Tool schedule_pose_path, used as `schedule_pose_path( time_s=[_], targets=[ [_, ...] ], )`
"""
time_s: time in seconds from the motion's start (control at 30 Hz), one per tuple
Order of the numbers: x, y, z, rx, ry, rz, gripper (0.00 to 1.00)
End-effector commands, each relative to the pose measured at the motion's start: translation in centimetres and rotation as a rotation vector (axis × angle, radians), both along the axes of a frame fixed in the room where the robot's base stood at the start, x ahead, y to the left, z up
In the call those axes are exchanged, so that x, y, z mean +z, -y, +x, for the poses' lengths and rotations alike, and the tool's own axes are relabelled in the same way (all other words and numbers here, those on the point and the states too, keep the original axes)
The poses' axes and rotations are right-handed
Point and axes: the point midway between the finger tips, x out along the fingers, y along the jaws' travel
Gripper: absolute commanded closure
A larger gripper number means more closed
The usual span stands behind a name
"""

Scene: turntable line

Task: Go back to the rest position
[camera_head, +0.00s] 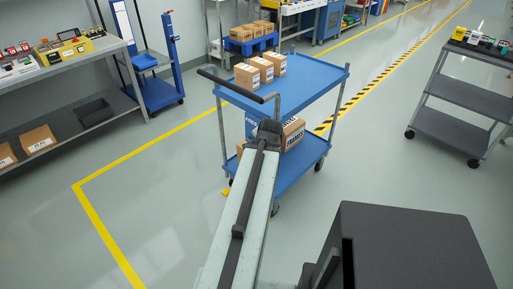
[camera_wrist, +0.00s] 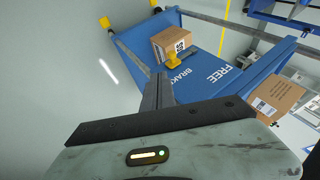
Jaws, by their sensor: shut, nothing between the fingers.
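My gripper (camera_wrist: 160,78) shows in the wrist view as a dark, narrow pair of fingers, closed together and holding nothing. It points toward the blue cart, whose lettered panel (camera_wrist: 205,88) reads FREE and BRAKE. In the head view my arm reaches forward from the bottom centre to the near side of the blue cart (camera_head: 312,88). The dark end of the arm overlaps the cart's handle side in the picture. The fingertips are hard to make out there. I cannot tell whether the gripper touches the cart.
Cardboard boxes stand on the cart's top (camera_head: 266,64), and larger ones (camera_head: 293,131) on its lower shelf. A grey bench (camera_head: 75,68) stands left and a grey trolley (camera_head: 456,112) right. Clear floor (camera_head: 160,215) lies left of my arm.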

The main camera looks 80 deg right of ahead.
Motion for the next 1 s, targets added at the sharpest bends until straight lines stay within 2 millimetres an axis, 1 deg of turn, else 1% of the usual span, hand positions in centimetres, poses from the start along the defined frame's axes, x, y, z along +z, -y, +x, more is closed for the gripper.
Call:
schedule_pose_path(
  time_s=[0.03, 0.1, 0.37, 0.5, 0.57, 0.63, 0.67, 0.77, 0.8, 0.87, 0.9, 0.97, 1.0],
  targets=[
    [0.0, 0.1, -0.5, -0.008, -0.001, 0.000, 1.00],
    [0.0, 0.2, -0.8, -0.012, 0.000, 0.000, 1.00],
    [0.0, 0.3, -1.5, -0.023, 0.000, 0.000, 1.00],
    [0.0, 0.4, -1.6, -0.023, 0.000, 0.000, 1.00],
    [0.0, 0.3, -0.9, -0.015, 0.000, 0.000, 1.00],
    [0.0, 0.2, 1.3, 0.020, 0.000, 0.000, 1.00],
    [0.0, 0.1, 3.0, 0.043, 0.000, 0.000, 1.00],
    [0.0, -1.1, 10.5, 0.158, 0.000, 0.000, 1.00],
    [0.0, -2.0, 14.0, 0.214, 0.000, 0.000, 1.00],
    [0.0, -3.6, 19.2, 0.294, 0.000, 0.000, 1.00],
    [0.0, -5.0, 22.5, 0.349, -0.001, 0.000, 1.00],
    [0.0, -7.3, 27.4, 0.431, -0.003, -0.001, 1.00],
    [-0.1, -9.1, 30.4, 0.485, -0.006, 0.000, 1.00]
  ],
)
